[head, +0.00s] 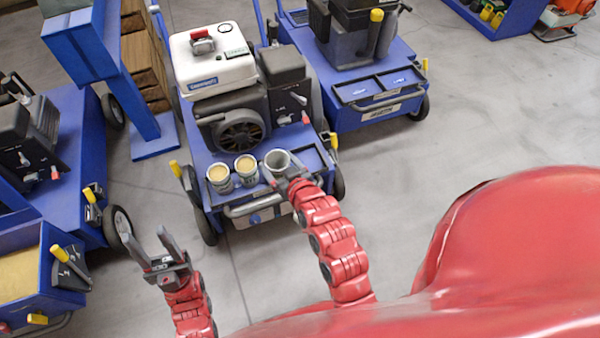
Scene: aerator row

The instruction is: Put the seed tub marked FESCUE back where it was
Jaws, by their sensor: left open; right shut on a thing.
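Three small round tubs show at the front of the middle blue machine (222,147). The left tub (219,186) and the middle tub (249,180) have pale tan contents. The right tub (278,159) looks grey inside. My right gripper (272,177) is shut on the rim of this right tub, beside the middle tub. I cannot tell whether the held tub touches the deck. The tub markings are too small to read, so I cannot tell which is FESCUE. My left gripper (161,246) is open and empty, above the floor at the lower left.
A second blue machine (378,107) with two shallow trays stands behind right. Another blue machine (78,155) and a blue bin with tan contents (22,277) are at left. A blue post (130,90) stands behind left. The grey floor (430,145) is clear at right.

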